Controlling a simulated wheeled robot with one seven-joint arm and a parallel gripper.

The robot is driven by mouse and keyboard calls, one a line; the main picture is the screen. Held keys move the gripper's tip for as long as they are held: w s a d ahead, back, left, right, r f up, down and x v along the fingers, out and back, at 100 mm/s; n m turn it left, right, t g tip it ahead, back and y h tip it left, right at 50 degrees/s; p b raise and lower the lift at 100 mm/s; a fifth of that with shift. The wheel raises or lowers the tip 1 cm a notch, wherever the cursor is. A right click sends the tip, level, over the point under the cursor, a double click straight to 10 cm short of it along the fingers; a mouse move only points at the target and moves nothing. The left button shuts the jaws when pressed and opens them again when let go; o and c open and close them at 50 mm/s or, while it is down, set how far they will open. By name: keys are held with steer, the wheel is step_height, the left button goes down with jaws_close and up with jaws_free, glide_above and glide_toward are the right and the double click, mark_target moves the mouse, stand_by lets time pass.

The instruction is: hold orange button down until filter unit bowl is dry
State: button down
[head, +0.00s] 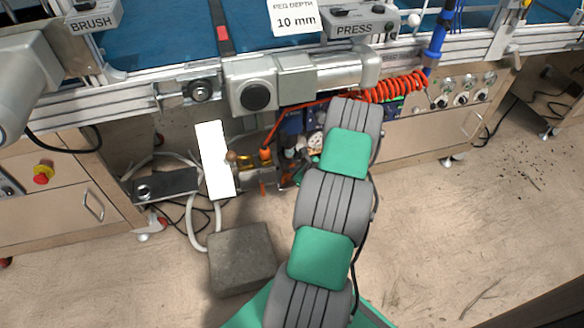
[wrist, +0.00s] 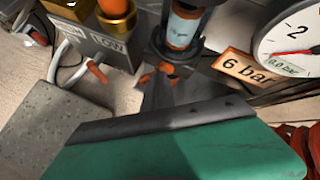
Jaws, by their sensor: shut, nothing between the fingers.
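The filter unit bowl (wrist: 184,27) is at the top middle of the wrist view, a clear cylinder with a pale blue band and small writing. I cannot tell whether the blue is liquid. Orange parts (wrist: 148,79) show just below the bowl, beside my fingertips; the orange button seems to be among them, partly hidden. My gripper (wrist: 160,88) is shut and empty, its grey fingers pointing up at the underside of the bowl. I cannot tell whether they touch the button. In the head view my arm hides the gripper and most of the filter unit.
A round gauge (wrist: 290,30) with a red needle and a "6 bar" label (wrist: 247,69) sit right of the bowl. A grey box with an orange lever (wrist: 97,73) stands left. A grey block (head: 242,258) and loose hoses lie on the floor. Floor at right is open.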

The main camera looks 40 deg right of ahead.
steer(key=shift+s+a+p, duration=0.3)
steer(key=shift+s+a, duration=0.05)
steer(key=shift+s, duration=0.35)
steer(key=shift+s+a+p, duration=0.3)
steer(key=shift+s+a, duration=0.1)
steer(key=shift+s, duration=0.35)
steer(key=shift+s+a+p, duration=0.3)
steer(key=shift+s+a, duration=0.15)
steer(key=shift+s, duration=0.25)
steer(key=shift+s+a+p, duration=0.3)
steer(key=shift+s+a, duration=0.1)
steer(key=shift+s, duration=0.35)
